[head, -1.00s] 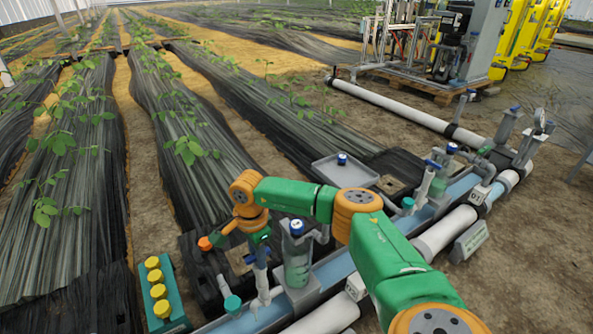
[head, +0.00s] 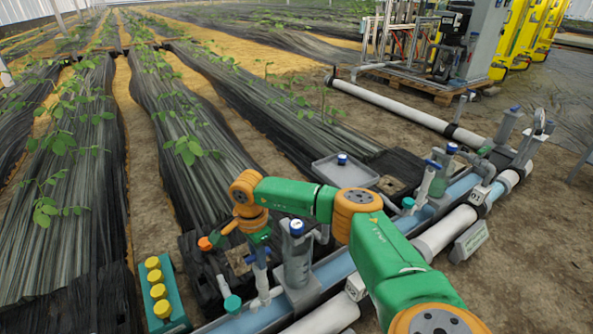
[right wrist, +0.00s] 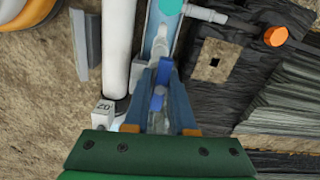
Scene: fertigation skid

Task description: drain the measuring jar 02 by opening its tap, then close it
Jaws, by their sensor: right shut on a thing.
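The measuring jar 02 (head: 297,262) stands upright with a blue cap on the pipe rig, near the middle bottom of the head view. It looks clear grey, with no green liquid that I can make out. My right gripper (head: 260,262) points down just left of the jar. In the right wrist view, the gripper (right wrist: 160,95) has its blue fingers shut on the jar's blue tap handle (right wrist: 163,72). Fingers partly hide the handle, so its exact turn is hard to tell. The label 02 (right wrist: 103,107) shows beside it. My left gripper is not in view.
A second jar with a blue handle (head: 438,180) stands farther along the pipe. A grey tray (head: 330,172) lies behind. Bottles with yellow caps stand in a teal rack (head: 178,310) at left. An orange cap (head: 205,243) and a teal cap (head: 233,304) are near the gripper.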

